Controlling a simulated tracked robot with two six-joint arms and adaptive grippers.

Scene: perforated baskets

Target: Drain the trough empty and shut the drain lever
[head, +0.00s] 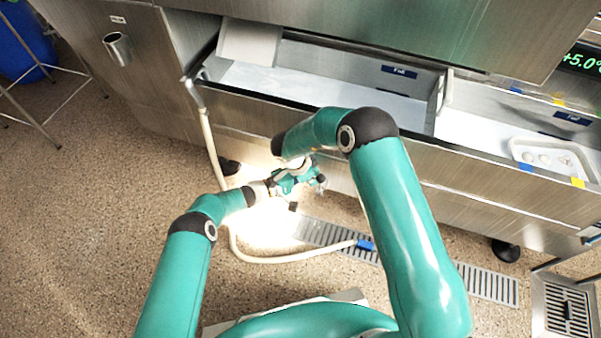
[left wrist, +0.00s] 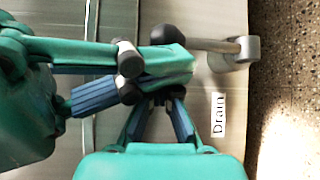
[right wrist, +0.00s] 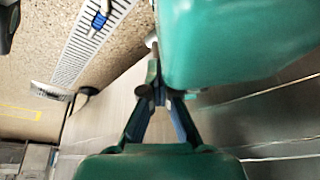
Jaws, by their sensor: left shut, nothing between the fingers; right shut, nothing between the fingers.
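The trough (head: 285,93) is at the top of the head view; its left bay has a pale, smooth bottom or liquid surface, and I cannot tell which or how deep. The metal drain lever (left wrist: 217,46) is in the left wrist view above the "Drain" label (left wrist: 218,115); it points away from the floor, its free end beside the grippers. My left gripper (left wrist: 163,98) is shut and empty close to the lever. My right gripper (right wrist: 157,95) is shut and empty, crowded against the left one. Contact with the lever cannot be told.
A pale hose (head: 233,249) runs from the trough's left end to the floor, its blue end (head: 366,244) over the floor grating (head: 325,234). A white basket (head: 522,148) holding pale items sits in the right bay.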

